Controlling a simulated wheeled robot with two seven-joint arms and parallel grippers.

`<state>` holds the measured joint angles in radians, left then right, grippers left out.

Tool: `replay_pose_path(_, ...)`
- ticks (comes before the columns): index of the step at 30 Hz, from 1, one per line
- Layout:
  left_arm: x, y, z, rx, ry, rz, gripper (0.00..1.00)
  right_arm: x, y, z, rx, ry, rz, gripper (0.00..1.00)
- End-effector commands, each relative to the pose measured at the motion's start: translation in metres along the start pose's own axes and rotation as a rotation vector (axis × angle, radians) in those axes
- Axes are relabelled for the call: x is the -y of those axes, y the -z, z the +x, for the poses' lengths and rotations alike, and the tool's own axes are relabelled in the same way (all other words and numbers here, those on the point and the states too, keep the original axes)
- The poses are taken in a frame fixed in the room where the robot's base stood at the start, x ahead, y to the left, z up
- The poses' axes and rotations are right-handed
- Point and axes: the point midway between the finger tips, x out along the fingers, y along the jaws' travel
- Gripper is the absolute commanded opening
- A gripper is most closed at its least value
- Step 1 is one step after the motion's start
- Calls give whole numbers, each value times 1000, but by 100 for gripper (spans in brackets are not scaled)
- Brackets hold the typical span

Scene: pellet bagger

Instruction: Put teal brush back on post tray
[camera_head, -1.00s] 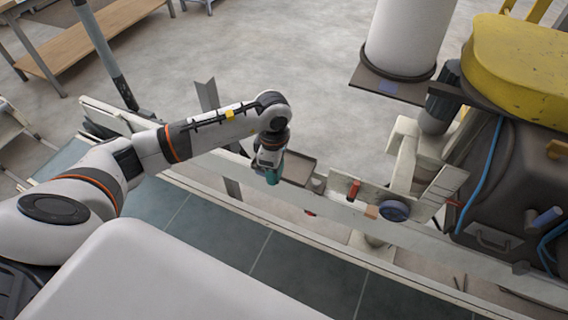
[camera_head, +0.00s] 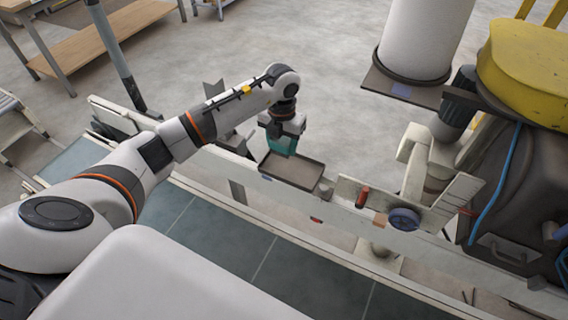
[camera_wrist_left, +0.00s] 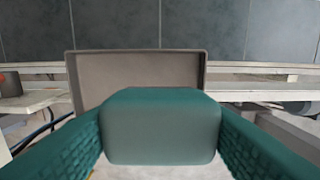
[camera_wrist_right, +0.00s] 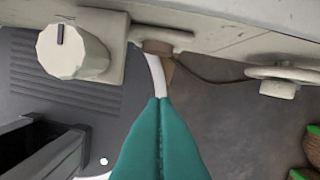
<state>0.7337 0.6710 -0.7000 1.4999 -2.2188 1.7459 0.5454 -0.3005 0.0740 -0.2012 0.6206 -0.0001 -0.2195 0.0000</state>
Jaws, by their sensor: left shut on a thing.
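The teal brush (camera_head: 280,144) is in my left gripper (camera_head: 284,128), which is shut on it. In the left wrist view the brush's block (camera_wrist_left: 160,128) sits between the two teal fingers and covers the near part of the tray (camera_wrist_left: 130,72). In the head view the tray (camera_head: 296,172) is a shallow, empty-looking brown tray beside the conveyor rail. The brush is at its far left edge; I cannot tell whether it touches the tray. My right gripper (camera_wrist_right: 160,102) shows only in the right wrist view, its teal fingers together and apparently empty, below a pale machine panel.
A long pale rail (camera_head: 330,213) runs beside the dark conveyor (camera_head: 215,232). A red-handled part (camera_head: 362,196) and a blue disc (camera_head: 404,218) stand right of the tray. A pale knob (camera_wrist_right: 72,48) is near my right gripper. Floor beyond the tray is open.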

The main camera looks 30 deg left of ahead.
Motion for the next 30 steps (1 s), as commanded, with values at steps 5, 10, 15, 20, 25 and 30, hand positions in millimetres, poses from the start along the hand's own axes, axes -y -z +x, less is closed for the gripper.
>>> replay_pose_path(5, 0, 0, 27, 0, 0, 1, 33, 0, 1, 20, 1, 0, 0, 0)
replay_pose_path(10, 0, 0, 51, 0, -1, 2, 33, 1, 2, 37, 1, 2, -1, 0)
replay_pose_path(15, 0, 1, 59, -3, -1, 2, 33, 3, 4, 42, 0, 5, -2, 0)
replay_pose_path(20, 0, 0, 58, -2, 0, 2, 33, 5, 4, 41, 0, 7, -2, 0)
replay_pose_path(25, 0, 0, 60, -2, 0, 3, 61, 6, 4, 43, -1, 8, -2, 0)
replay_pose_path(30, 0, 0, 60, -2, 0, 3, 76, 6, 4, 43, -1, 8, -1, 0)
